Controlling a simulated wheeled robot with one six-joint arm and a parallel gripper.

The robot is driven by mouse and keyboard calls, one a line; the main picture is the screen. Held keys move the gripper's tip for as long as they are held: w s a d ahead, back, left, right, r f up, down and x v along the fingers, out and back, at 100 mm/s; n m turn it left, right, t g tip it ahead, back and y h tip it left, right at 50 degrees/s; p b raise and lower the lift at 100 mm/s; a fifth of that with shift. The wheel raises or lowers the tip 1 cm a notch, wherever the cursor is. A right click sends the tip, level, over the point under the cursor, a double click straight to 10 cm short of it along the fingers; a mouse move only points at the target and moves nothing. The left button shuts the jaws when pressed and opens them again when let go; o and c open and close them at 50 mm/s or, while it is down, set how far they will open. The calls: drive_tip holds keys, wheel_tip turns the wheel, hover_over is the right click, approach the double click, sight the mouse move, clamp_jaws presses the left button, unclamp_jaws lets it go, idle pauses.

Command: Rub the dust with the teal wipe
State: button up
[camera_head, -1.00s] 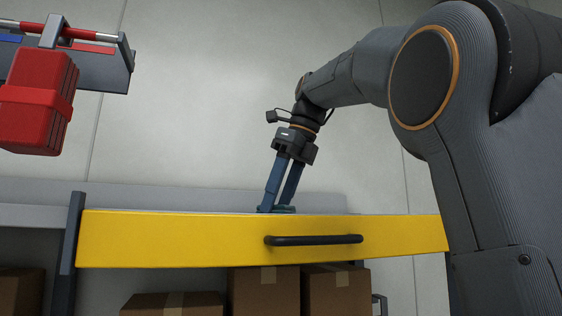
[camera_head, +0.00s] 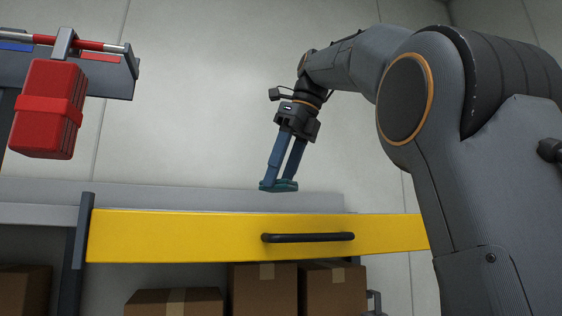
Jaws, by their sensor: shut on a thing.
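My gripper (camera_head: 279,182) is shut on the teal wipe (camera_head: 279,186), which sits flat between its blue fingertips. The gripper points down and holds the wipe a little above the top edge of the yellow drawer front (camera_head: 190,236). A gap of grey shows between the wipe and the yellow edge. No dust is visible; the surface behind the yellow front is hidden from this low view.
A black handle (camera_head: 308,238) sticks out from the yellow front. Cardboard boxes (camera_head: 263,290) stand below it. A red case (camera_head: 46,110) hangs from a rail at upper left. The wall behind the gripper is bare.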

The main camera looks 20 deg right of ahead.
drive_tip(key=shift+r, duration=1.55)
